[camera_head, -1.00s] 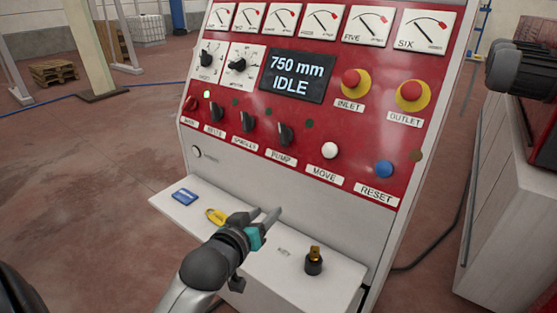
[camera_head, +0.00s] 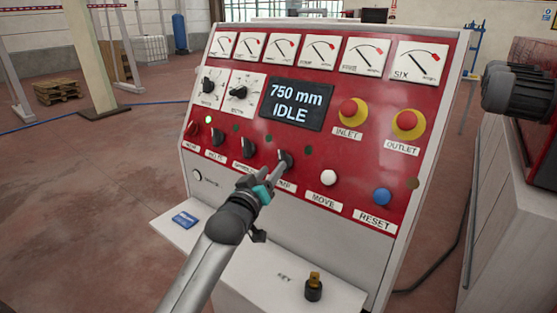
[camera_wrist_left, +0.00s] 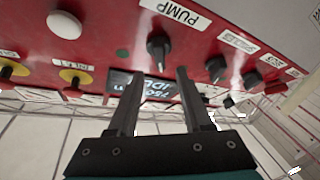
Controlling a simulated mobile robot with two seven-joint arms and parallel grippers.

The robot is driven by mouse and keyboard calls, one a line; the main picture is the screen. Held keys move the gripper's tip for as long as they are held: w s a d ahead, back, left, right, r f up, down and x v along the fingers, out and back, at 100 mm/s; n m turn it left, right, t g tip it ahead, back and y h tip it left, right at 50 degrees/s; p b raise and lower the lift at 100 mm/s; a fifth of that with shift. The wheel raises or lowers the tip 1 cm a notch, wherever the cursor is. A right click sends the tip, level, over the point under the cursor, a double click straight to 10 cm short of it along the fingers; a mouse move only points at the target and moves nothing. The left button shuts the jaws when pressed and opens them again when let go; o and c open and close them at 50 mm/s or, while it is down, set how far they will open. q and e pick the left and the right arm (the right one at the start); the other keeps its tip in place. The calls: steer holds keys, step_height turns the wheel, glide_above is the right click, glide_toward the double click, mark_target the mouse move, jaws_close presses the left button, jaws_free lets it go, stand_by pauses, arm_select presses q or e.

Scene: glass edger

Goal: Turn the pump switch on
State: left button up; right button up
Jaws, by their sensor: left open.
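The pump switch is a black rotary knob (camera_head: 285,160) on the red control panel (camera_head: 335,150). It also shows in the left wrist view (camera_wrist_left: 158,46), just under the white PUMP label (camera_wrist_left: 176,13). My left gripper (camera_head: 275,174) is open at the panel, right by the pump switch, and its arm covers part of the PUMP label in the head view. In the wrist view the knob lies between the lines of the two fingers (camera_wrist_left: 158,76), slightly beyond their tips. I cannot tell whether they touch it. My right gripper is out of view.
Other black knobs (camera_head: 249,147) sit left of the pump switch, and the white MOVE button (camera_head: 328,177) sits right. The display (camera_head: 296,103) reads 750 mm IDLE. Below, the shelf holds a blue card (camera_head: 185,219) and a black and brass key piece (camera_head: 314,287).

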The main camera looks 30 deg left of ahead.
mark_target(280, 159)
arm_select(q)
steer(key=shift+w+a, duration=0.2)
steer(key=shift+w, duration=0.7)
steer(key=shift+w+a, duration=0.15)
steer(key=shift+w, duration=0.75)
steer(key=shift+w+a, duration=0.2)
steer(key=shift+w, duration=0.7)
steer(key=shift+c, duration=0.2)
jaws_close()
